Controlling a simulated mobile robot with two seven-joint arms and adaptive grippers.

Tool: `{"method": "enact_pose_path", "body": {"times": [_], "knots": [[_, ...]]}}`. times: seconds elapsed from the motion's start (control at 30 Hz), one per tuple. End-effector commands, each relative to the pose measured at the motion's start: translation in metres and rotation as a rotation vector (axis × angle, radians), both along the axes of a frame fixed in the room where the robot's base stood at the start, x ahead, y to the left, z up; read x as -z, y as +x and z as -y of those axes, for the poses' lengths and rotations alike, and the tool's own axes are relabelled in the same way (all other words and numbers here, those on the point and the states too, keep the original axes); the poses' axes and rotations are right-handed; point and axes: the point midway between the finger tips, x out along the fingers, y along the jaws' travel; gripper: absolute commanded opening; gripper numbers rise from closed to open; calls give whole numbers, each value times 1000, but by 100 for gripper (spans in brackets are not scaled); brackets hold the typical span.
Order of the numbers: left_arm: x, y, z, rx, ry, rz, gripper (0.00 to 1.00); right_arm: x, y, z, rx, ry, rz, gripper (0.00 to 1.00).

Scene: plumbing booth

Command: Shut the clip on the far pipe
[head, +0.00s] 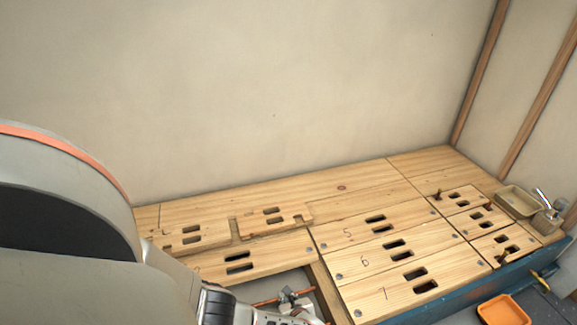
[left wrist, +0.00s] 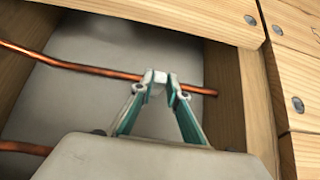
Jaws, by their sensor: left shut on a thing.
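In the left wrist view the far pipe (left wrist: 80,67), a copper tube, runs across the opening in the boards to the right-hand wooden side. My left gripper (left wrist: 160,82) reaches over it with its two teal fingers drawn together. A small whitish clip (left wrist: 158,76) sits between the fingertips, at the pipe. The fingertips cover much of the clip, so I cannot tell whether it is fully closed around the pipe. In the head view my left gripper (head: 290,297) is low in the opening, beside a short visible stretch of copper pipe (head: 265,302). My right gripper is out of view.
A second copper pipe (left wrist: 25,148) lies nearer in the opening. Wooden side walls and numbered boards (head: 375,258) surround it. A beige tray (head: 517,202) and an orange tray (head: 503,310) are at the right. The back wall (head: 270,90) is bare.

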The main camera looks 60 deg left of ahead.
Motion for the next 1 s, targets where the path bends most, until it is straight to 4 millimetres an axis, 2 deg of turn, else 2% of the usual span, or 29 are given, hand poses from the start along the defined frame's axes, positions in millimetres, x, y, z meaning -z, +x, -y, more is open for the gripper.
{"method": "enact_pose_path", "body": {"times": [0.23, 0.27, 0.3, 0.33, 0.77, 1.0], "knots": [[1, -1, 0, -2, -2, -1, 0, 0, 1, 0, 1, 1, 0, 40], [1, -1, 0, -2, -2, -1, 20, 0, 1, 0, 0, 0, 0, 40], [1, -1, 0, -2, -3, -1, 31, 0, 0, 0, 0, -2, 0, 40], [1, -1, 0, -2, -3, -1, 32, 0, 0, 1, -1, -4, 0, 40], [-1, -1, 2, -1, -3, -1, 32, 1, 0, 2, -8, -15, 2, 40], [-13, -6, 17, -1, -5, 0, 32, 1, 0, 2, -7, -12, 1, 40]]}}
